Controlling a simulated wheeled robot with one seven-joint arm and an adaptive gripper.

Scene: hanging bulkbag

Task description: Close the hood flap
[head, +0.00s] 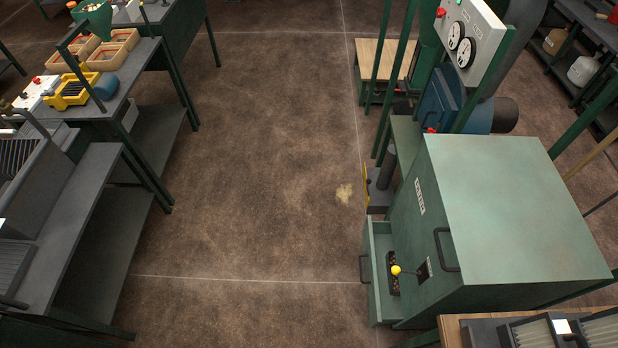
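A green metal hood or cabinet (515,200) stands at the lower right, with a small label plate and a dark bar handle (440,250) on its left face. A green drawer-like front (378,300) sticks out at the foot of this face, with a dark handle on its outer side; a gap shows behind it. I cannot tell whether this front or the handled panel is the hood flap. A lever with a yellow knob (396,270) stands out from the left face, over the gap. My gripper is not in view.
Bare brown floor (250,150) lies free between the left workbenches (75,220) and the cabinet. A gauge panel (468,38) and a blue motor (445,100) stand behind the cabinet. A wooden-topped table (455,328) is at the bottom right.

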